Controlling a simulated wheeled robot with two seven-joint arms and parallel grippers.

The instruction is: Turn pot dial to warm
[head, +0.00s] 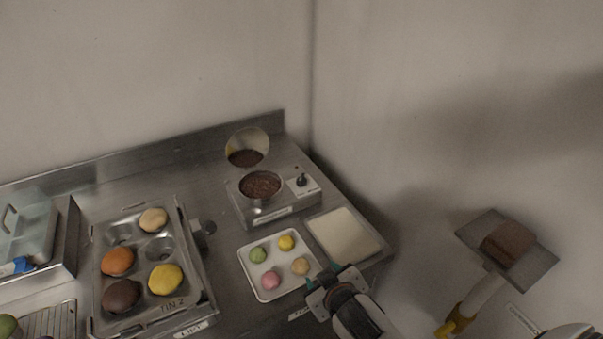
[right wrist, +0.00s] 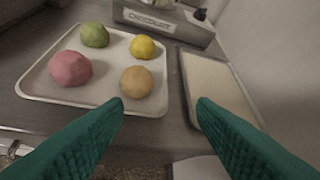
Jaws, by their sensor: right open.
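The chocolate pot (head: 261,186) is a round bowl of brown contents set in a grey metal box. Its round lid (head: 247,143) stands open behind it. The dial (head: 302,181) is a small black knob on the box's top, right of the bowl; its setting is too small to read. In the right wrist view the box front (right wrist: 150,21) reads "CHOCOLATE", and the dark dial (right wrist: 200,14) shows at the top edge. My right gripper (head: 322,276) is open and empty, near the counter's front edge, apart from the dial. Its teal fingers (right wrist: 160,106) are spread wide. My left gripper is not in view.
A white tray (head: 246,262) with several coloured balls lies before the pot, beside a pale-filled tray (head: 372,258). A metal tin (head: 140,274) with coloured rounds is left. A wall rises close on the right. A brown block on a grey plate (head: 530,268) is lower right.

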